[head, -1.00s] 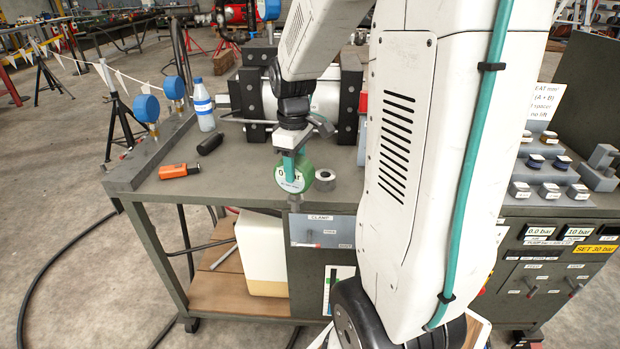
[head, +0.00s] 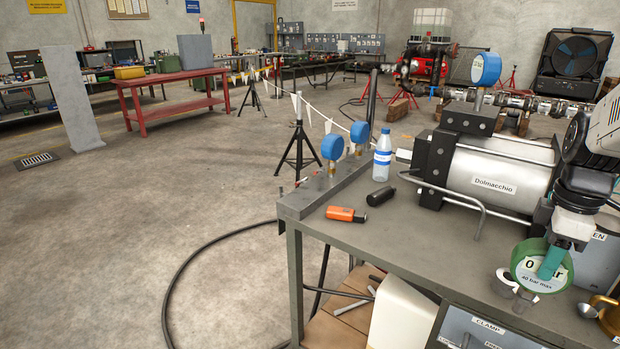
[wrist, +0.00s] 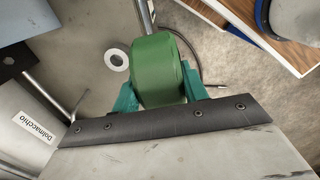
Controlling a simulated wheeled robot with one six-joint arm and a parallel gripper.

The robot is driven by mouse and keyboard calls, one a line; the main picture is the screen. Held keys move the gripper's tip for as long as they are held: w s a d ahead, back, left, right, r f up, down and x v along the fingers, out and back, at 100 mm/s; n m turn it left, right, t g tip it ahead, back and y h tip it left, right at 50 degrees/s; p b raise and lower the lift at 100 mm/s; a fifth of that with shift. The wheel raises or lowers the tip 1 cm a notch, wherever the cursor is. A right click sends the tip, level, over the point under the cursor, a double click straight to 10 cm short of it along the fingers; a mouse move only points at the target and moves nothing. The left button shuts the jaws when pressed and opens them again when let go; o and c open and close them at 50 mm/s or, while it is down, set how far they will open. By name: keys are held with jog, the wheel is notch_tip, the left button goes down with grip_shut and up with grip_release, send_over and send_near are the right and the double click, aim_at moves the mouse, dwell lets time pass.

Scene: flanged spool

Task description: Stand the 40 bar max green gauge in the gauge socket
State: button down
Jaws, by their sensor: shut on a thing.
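In the wrist view the green gauge body (wrist: 158,72) sits between the teal fingers of my gripper (wrist: 160,95). A small grey forked part shows just below the dial; I cannot tell whether it belongs to the gauge. I cannot make out an empty gauge socket for certain.
Two blue gauges (head: 332,147) stand on the rail at the bench's left edge. An orange tool (head: 345,214), a black cylinder (head: 380,196) and a bottle (head: 382,158) are nearby. The Dolmacchio cylinder (head: 490,180) fills the back.

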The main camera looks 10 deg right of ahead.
jog(key=w+d+f, duration=0.4)
jog(key=w+d, duration=0.3)
jog(key=w, duration=0.2)
jog(key=shift+f, duration=0.45)
jog(key=c, duration=0.8)
grip_release()
jog(key=shift+o, duration=0.2)
